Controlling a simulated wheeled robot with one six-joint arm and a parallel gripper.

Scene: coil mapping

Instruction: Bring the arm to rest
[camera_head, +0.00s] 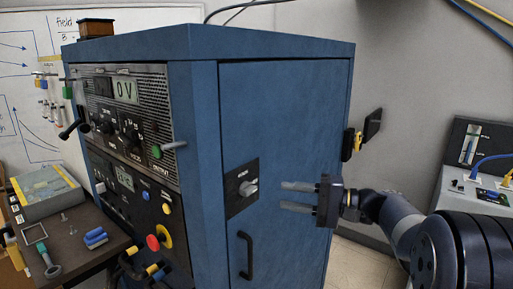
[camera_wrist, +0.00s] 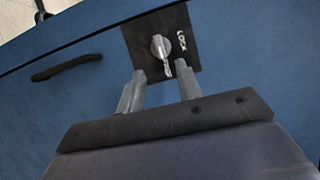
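My gripper (camera_head: 283,196) is at the side door of the blue cabinet (camera_head: 285,120), its two grey fingers pointing left toward the rotary knob (camera_head: 248,188) on a black plate. In the wrist view my gripper (camera_wrist: 158,88) has its fingers spread apart with nothing between them. The silver knob (camera_wrist: 161,50) lies just beyond the fingertips, apart from them as far as I can see, beside the word LOCK. My arm reaches in from the right of the head view.
A black door handle (camera_head: 246,255) sits below the knob. The cabinet front carries displays, knobs and a red-and-yellow button (camera_head: 158,238). A cluttered bench (camera_head: 85,250) stands at left. A device with blue cables (camera_head: 480,185) stands at right.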

